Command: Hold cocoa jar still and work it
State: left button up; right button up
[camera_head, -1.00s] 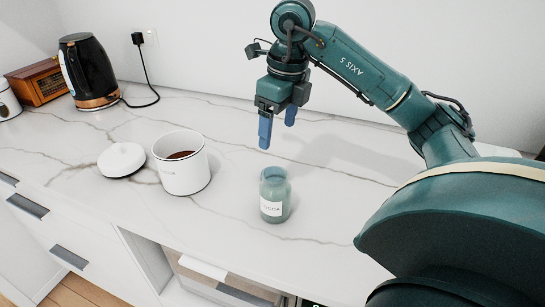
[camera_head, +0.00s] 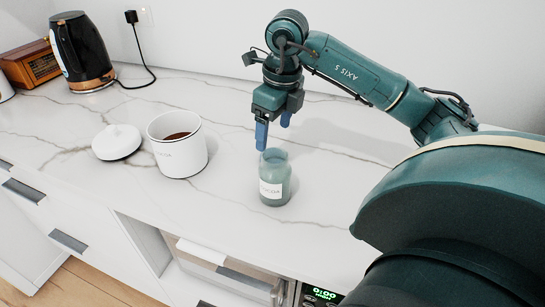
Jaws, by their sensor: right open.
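My right gripper (camera_head: 273,140) is open and empty, pointing down. Its blue fingers are just above and behind the jar's mouth in the picture; I cannot tell whether they touch it. A white canister (camera_head: 180,155) with brown contents stands open to the left of the jar. Its white lid (camera_head: 117,143) with a knob lies on the counter left of it. My left gripper is not in view.
A black kettle (camera_head: 82,50) with a copper base stands at the back left, its cord running to a wall socket. A wooden radio (camera_head: 30,65) is beside it. The marble counter (camera_head: 225,225) is clear around the jar. An appliance with a green display (camera_head: 323,293) is below its front edge.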

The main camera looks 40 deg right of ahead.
jog(key=shift+w+f, duration=0.1)
jog(key=shift+f, duration=0.45)
jog(key=shift+w+f, duration=0.1)
jog(key=shift+f, duration=2.55)
jog(key=shift+c, duration=0.2)
jog(key=c, duration=1)
notch_tip(320, 180, up, 10)
jog(key=shift+p, duration=0.35)
